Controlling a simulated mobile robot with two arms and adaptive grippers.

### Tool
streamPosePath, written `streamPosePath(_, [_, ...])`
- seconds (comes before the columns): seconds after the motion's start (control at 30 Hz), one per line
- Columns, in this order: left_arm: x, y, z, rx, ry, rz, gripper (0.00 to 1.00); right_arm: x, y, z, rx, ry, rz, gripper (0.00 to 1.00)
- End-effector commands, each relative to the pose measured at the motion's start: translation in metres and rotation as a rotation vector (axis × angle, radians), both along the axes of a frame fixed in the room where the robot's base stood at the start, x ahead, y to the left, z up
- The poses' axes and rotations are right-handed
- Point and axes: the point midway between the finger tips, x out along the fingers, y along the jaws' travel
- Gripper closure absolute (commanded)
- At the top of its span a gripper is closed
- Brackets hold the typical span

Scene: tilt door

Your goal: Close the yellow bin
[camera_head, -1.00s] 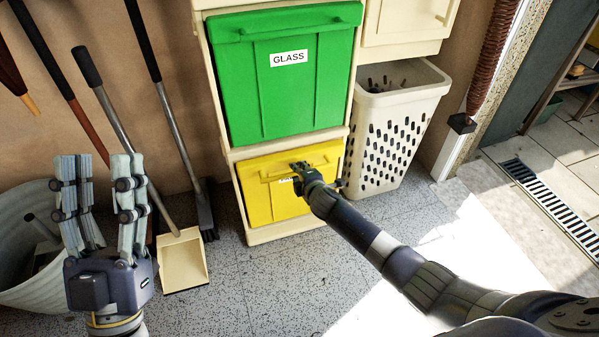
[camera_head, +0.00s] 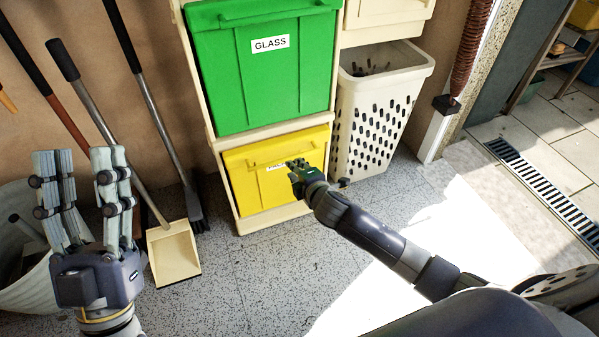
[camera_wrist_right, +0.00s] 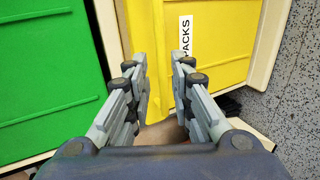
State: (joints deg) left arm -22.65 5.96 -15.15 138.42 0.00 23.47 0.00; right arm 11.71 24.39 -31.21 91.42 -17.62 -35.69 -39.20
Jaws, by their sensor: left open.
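The yellow bin (camera_head: 257,190) is the lower front of the cabinet, below the green GLASS bin. Its front looks nearly upright; I cannot tell whether it stands slightly ajar. In the right wrist view its yellow front (camera_wrist_right: 228,50) and white PACKS label (camera_wrist_right: 186,35) show close up, turned sideways. My right gripper (camera_head: 296,165) is in front of the yellow front and partly hides its label. Its two fingers (camera_wrist_right: 164,75) are apart with nothing held; contact with the bin is unclear. My left gripper (camera_head: 82,165) is open and empty, off to the left.
The green bin (camera_head: 265,85) is above the yellow one. A white perforated basket (camera_head: 375,115) stands right of the cabinet. A dustpan (camera_head: 173,255), long-handled tools and a pale tub (camera_head: 25,285) are at the left. The floor in front is clear.

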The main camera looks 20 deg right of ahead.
Motion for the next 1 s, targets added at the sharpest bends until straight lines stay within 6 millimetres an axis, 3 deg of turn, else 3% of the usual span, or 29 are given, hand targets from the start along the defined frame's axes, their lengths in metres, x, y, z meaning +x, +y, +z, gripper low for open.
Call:
streamPosePath(0.23, [0.0,0.0,0.0,0.0,0.0,0.0,0.55,-0.016,-0.001,0.008,0.0,0.0,-0.001,0.79])
streamPosePath(0.8, [0.0,0.0,0.0,0.0,0.0,0.0,0.55,-0.017,0.0,0.009,0.004,-0.001,0.001,0.79])
streamPosePath(0.9, [0.0,0.0,0.0,0.0,0.0,0.0,0.55,-0.022,0.015,0.015,0.064,-0.018,0.021,0.79])
streamPosePath(1.0, [0.0,0.0,0.0,0.0,0.0,0.0,0.55,-0.035,0.052,0.037,0.231,-0.069,0.067,0.79])
